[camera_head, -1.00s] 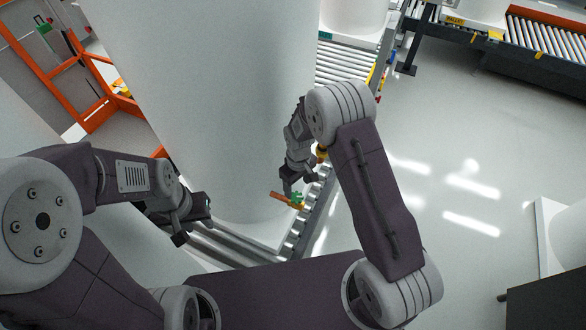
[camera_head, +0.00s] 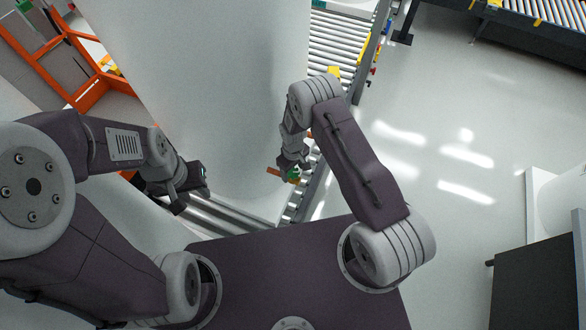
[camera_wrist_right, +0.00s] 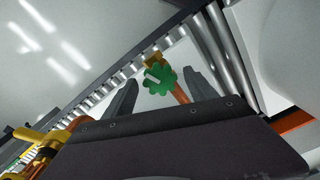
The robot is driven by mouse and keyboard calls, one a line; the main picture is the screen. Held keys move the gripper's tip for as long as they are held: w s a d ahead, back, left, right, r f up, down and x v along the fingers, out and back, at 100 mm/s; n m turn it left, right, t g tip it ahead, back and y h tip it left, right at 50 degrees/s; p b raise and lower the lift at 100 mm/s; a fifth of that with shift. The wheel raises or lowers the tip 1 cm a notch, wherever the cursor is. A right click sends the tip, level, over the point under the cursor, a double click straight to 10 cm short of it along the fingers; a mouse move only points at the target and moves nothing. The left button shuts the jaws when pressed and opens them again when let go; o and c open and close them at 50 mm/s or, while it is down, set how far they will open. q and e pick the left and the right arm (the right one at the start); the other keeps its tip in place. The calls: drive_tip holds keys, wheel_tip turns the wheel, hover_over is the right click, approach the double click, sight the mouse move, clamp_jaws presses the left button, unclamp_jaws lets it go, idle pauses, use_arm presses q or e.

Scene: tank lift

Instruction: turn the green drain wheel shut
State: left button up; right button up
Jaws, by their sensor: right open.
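The green drain wheel (camera_wrist_right: 160,80) shows in the right wrist view, between the two fingers of my right gripper and a little beyond them. An orange-brown pipe (camera_wrist_right: 181,95) runs from it. In the head view the wheel (camera_head: 293,173) is small and partly hidden by my right gripper (camera_head: 290,168), which is at it at the lower right of the big white tank (camera_head: 215,80). The right gripper is open, and I cannot tell if it touches the wheel. My left gripper (camera_head: 190,180) is by the tank's lower left; its finger gap is unclear.
A roller conveyor (camera_head: 337,45) runs behind the tank and along its right side. An orange frame (camera_head: 85,95) stands at the left. A yellow valve-like part (camera_wrist_right: 45,140) shows at the lower left of the right wrist view. The floor (camera_head: 450,120) at the right is open.

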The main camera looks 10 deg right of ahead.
drive_tip(key=shift+s, duration=0.15)
drive_tip(key=shift+c, duration=1)
drive_tip(key=shift+w, duration=0.25)
drive_tip(key=c, duration=1.2)
drive_tip(key=shift+f+m+b, duration=0.2)
drive_tip(key=shift+m+b, duration=0.1)
drive_tip(key=shift+b, duration=0.1)
drive_tip(key=shift+f+m+b, duration=0.1)
drive_tip(key=shift+m+b, duration=0.85)
drive_tip(key=shift+m, duration=0.25)
drive_tip(key=shift+r+m, duration=0.2)
drive_tip(key=shift+m, duration=0.5)
drive_tip(key=shift+r, duration=0.1)
drive_tip(key=o, duration=1.4)
